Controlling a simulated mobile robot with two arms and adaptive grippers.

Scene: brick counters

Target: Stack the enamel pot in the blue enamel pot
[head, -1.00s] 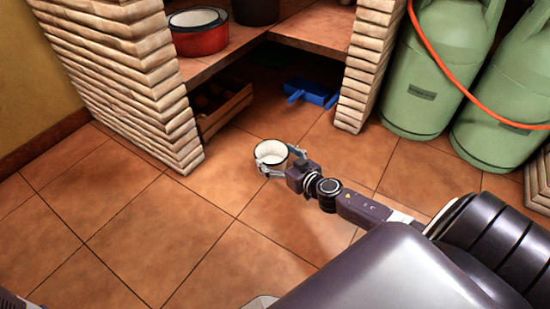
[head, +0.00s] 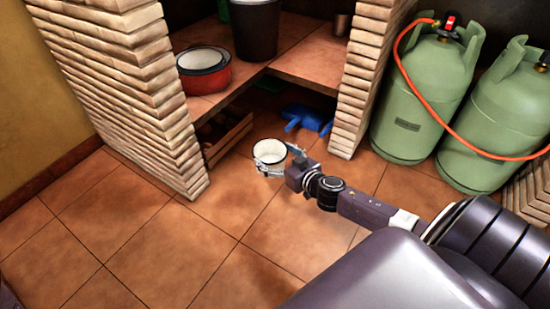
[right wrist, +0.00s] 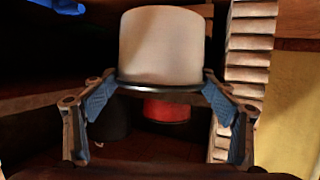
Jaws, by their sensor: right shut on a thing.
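A small white enamel pot (head: 268,155) with a dark rim is held by my right gripper (head: 274,165). The gripper is shut on it, one finger on each side, above the tiled floor in front of the counter. In the right wrist view the white pot (right wrist: 163,48) appears with its dark rim downward, between the two fingers (right wrist: 160,100). A red pot (head: 205,80) with a pale inside stands on the counter shelf at the upper left. It also shows in the right wrist view (right wrist: 167,110). I see no blue pot. My left gripper is out of view.
A black bucket (head: 256,32) and a metal cup (head: 341,24) stand on the counter. A wooden crate (head: 228,138) and a blue dustpan (head: 303,118) are below it. Brick pillars (head: 150,120) flank the opening. Green gas cylinders (head: 415,100) stand right. The front floor is clear.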

